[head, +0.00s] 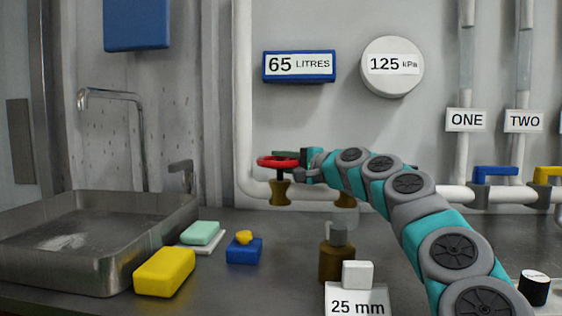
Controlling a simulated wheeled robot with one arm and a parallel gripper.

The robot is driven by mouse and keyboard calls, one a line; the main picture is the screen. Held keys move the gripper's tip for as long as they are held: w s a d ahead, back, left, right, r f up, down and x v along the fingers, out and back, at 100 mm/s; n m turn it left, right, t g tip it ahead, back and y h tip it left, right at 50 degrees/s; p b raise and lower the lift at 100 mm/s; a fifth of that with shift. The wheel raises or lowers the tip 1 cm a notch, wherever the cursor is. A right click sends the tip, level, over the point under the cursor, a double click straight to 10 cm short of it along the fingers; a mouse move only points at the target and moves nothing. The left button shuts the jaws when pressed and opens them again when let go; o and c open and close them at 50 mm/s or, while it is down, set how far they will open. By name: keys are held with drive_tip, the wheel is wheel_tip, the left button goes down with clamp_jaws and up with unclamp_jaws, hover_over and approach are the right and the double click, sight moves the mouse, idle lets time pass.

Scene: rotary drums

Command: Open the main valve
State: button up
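The red valve handwheel (276,162) sits on a brass valve body (280,192) on the white pipe along the back wall. My gripper (300,166) is at the right side of the red wheel, reaching in from the right. It overlaps the wheel's right rim in the picture; I cannot tell whether it touches it. The fingers are too small and partly hidden to show whether they are open or shut. A dark green piece shows just behind the wheel.
A metal sink (100,235) with a tap is at left. A yellow sponge (164,271), green soap (200,232), blue block (244,250), brown bottle (337,262) and "25 mm" sign (357,302) stand on the counter. Blue (494,173) and yellow (547,174) handles are on the right pipe.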

drive_tip(key=o, duration=0.3)
drive_tip(key=shift+r, duration=0.1)
drive_tip(key=shift+b+v, duration=0.75)
drive_tip(key=shift+v, duration=3.2)
